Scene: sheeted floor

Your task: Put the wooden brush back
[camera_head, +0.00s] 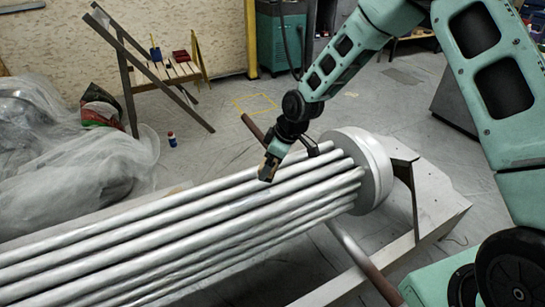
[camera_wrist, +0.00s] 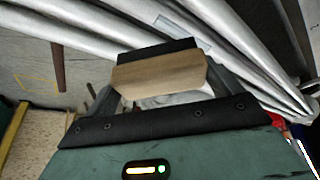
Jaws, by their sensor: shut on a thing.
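The wooden brush (camera_wrist: 160,76) is in my gripper (camera_wrist: 164,84), seen close up in the wrist view. It has a pale wooden body and a dark strip along its far edge. The dark fingers stand at its two ends, shut on it. In the head view my gripper (camera_head: 271,163) is over the silver pipes, near their round end. The brush is small there and mostly hidden by the gripper. I cannot tell whether the brush touches a pipe.
Long silver pipes (camera_head: 170,228) run to a white round end (camera_head: 372,170) on a metal frame. Plastic-covered heaps (camera_head: 60,150) lie at left. A yellow outline (camera_head: 255,104) marks clear floor behind the pipes.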

